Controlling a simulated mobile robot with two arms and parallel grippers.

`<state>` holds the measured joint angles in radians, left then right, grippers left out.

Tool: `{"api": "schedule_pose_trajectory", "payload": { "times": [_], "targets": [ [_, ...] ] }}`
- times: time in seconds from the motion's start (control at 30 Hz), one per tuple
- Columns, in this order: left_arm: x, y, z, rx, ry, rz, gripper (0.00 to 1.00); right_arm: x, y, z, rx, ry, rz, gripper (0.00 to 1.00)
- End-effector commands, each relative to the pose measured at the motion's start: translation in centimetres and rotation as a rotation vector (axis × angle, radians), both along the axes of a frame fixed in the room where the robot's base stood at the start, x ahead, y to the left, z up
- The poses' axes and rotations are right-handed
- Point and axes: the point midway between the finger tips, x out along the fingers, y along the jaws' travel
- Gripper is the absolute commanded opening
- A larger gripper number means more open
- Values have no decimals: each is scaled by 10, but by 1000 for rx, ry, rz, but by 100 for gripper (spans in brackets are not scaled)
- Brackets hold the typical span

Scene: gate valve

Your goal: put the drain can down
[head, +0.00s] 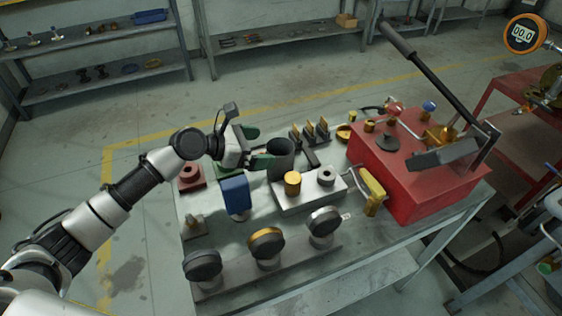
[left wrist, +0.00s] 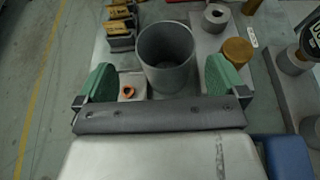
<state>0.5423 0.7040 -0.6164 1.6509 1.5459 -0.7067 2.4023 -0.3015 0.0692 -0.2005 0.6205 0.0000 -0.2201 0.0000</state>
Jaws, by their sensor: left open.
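The drain can, a dark grey open-topped cylinder (head: 280,155), stands upright on the workbench beside the pale block with the brass cylinder. It also shows in the left wrist view (left wrist: 166,58), and it looks empty inside. My left gripper (head: 257,147) is open at the can's left side. In the left wrist view its green finger pads (left wrist: 162,80) are spread wide, one to each side of the can's near part, with gaps between pads and can. The can's base is partly hidden, so I cannot tell exactly what it rests on. My right gripper is not in view.
The pale block (head: 306,199) carries a brass cylinder (head: 292,183) and a grey ring. A blue box-shaped thing (head: 235,194) stands close below the gripper. Gauges (head: 266,246) line the bench front. A red box (head: 420,180) with a long lever stands right.

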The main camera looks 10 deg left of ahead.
Motion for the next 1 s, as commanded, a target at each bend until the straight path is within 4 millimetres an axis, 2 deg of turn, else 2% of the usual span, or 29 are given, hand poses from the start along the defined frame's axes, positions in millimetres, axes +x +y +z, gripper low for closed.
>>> {"api": "schedule_pose_trajectory", "payload": {
  "times": [0.17, 0.4, 0.73, 0.77, 1.0],
  "targets": [
    [5, -12, -6, 0, 1, -2, 100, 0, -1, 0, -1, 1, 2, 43],
    [19, -40, -21, -1, -1, 0, 100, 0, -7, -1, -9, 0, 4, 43],
    [24, -47, -25, 2, 0, 1, 100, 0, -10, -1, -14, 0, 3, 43],
    [24, -47, -25, 2, 0, 1, 98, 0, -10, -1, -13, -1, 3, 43],
    [24, -47, -25, 2, 0, 1, 62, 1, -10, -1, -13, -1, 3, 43]
  ]
}}
